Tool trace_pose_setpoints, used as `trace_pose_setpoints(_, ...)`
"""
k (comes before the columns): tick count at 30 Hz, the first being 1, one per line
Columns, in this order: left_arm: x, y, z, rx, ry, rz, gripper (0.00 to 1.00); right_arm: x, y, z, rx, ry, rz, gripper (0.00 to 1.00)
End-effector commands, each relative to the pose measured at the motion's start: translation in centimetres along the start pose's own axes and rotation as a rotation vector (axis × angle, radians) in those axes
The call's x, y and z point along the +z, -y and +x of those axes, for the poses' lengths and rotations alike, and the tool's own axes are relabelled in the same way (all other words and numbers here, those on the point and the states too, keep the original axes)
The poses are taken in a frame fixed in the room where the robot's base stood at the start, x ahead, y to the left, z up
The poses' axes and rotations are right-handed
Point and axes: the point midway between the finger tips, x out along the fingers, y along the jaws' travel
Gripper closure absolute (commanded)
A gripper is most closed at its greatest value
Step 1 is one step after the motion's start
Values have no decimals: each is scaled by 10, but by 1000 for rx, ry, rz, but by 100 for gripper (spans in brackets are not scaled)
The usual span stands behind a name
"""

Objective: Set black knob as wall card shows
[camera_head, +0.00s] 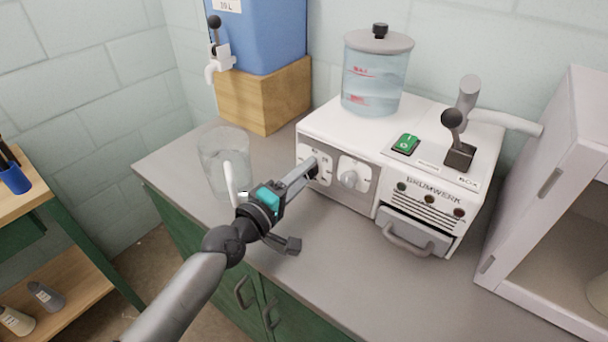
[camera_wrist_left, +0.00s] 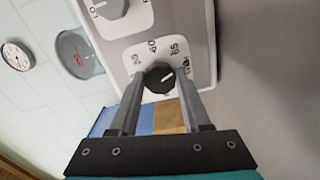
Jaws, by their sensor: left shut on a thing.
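The black knob (camera_wrist_left: 159,78) sits on a white dial plate on the front of the brewing machine (camera_head: 345,195). The left wrist view shows dial marks around it, with 40 and 65 legible. A white pointer line on the knob points up and right in that view, roughly toward the marks at the right end. My left gripper (camera_wrist_left: 159,82) is shut on the knob, one finger on each side. In the head view the left gripper (camera_head: 308,170) reaches the machine's front and mostly hides the knob. No wall card can be made out.
A grey knob (camera_head: 348,179) is right of the black one. A glass jar (camera_head: 224,160) stands left, under the tap of a blue tank (camera_head: 262,35) on a wooden block. A drawer handle (camera_head: 408,243) sticks out at the machine's front. A white cabinet (camera_head: 545,190) stands right.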

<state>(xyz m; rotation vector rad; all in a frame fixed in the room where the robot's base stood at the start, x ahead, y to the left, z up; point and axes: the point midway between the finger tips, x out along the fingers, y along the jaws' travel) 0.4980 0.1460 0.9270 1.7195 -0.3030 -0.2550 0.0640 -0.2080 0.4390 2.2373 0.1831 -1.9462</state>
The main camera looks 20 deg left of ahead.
Motion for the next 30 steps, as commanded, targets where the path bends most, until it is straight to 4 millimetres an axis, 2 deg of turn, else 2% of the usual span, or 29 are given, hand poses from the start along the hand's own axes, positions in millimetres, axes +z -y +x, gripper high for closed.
trace_pose_setpoints(6, 0, 0, 0, -2, 3, 183, 100, 2, 1, -3, -1, 4, -1, 50)
trace_pose_setpoints(15, 0, 0, 0, -1, 2, 351, 100, 8, 5, -8, -7, 15, -3, 50)
trace_pose_setpoints(30, 0, 1, 0, 0, 1, 422, 100, 12, 9, -9, -12, 21, -4, 50)
